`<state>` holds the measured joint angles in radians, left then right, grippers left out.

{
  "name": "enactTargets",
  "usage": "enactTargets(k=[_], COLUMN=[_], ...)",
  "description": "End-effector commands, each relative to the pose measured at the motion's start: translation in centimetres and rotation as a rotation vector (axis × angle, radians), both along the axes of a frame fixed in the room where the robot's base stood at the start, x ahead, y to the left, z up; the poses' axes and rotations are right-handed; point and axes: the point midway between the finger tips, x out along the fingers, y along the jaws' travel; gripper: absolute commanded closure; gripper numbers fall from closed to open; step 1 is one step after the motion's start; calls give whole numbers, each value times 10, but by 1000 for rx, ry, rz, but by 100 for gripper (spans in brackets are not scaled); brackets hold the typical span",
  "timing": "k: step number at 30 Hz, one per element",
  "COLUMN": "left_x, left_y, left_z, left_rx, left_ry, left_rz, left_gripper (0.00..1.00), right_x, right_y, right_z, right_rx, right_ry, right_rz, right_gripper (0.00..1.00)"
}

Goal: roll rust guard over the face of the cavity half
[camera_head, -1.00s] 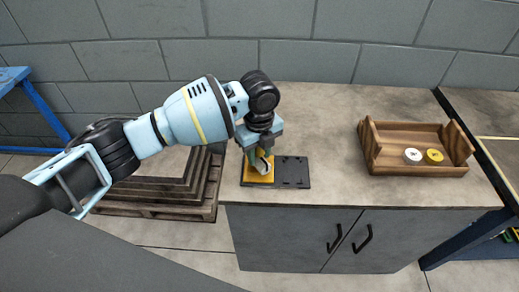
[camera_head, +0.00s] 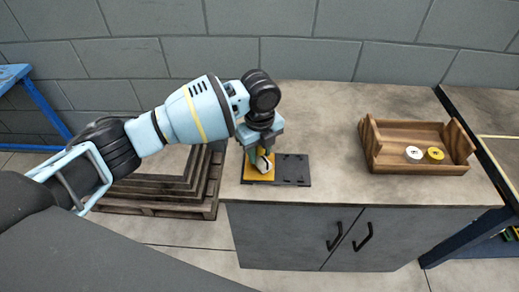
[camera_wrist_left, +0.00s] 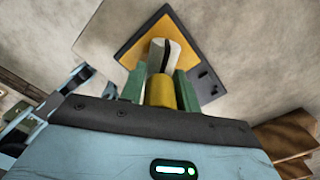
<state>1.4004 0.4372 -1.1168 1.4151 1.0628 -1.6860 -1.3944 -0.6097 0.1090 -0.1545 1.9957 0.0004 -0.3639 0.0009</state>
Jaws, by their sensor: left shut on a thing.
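A dark plate (camera_head: 293,170) with a few holes lies near the front left of the bench. A yellow square face (camera_head: 257,175) covers its left part; I take this to be the cavity half. In the left wrist view the yellow face (camera_wrist_left: 150,32) shows behind the roller. My left gripper (camera_head: 262,150) is over the yellow face, its green fingers shut on the yellow handle (camera_wrist_left: 160,93) of a small roller. The white roller head (camera_wrist_left: 165,54) with a dark band is at the yellow face; I cannot tell whether it touches. My right gripper is not in view.
A wooden tray (camera_head: 410,168) at the right of the bench (camera_head: 330,110) holds a white disc (camera_head: 414,153) and a yellow disc (camera_head: 435,154). The bench between plate and tray is clear. A pallet (camera_head: 145,208) with stacked dark slabs stands left of the bench.

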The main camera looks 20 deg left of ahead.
Motion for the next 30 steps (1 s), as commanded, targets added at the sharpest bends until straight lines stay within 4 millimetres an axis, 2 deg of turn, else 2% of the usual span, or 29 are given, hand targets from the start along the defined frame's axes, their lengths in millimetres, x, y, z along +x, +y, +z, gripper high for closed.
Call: enactTargets(k=[15,30], left_x=[0,0], left_y=[0,0], left_z=[-5,-6], left_rx=[0,0], left_ry=[0,0], left_rz=[0,0], left_gripper=[86,86], right_x=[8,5], right_y=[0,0], right_z=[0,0], right_rx=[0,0], right_ry=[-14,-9], right_rz=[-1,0], right_gripper=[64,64])
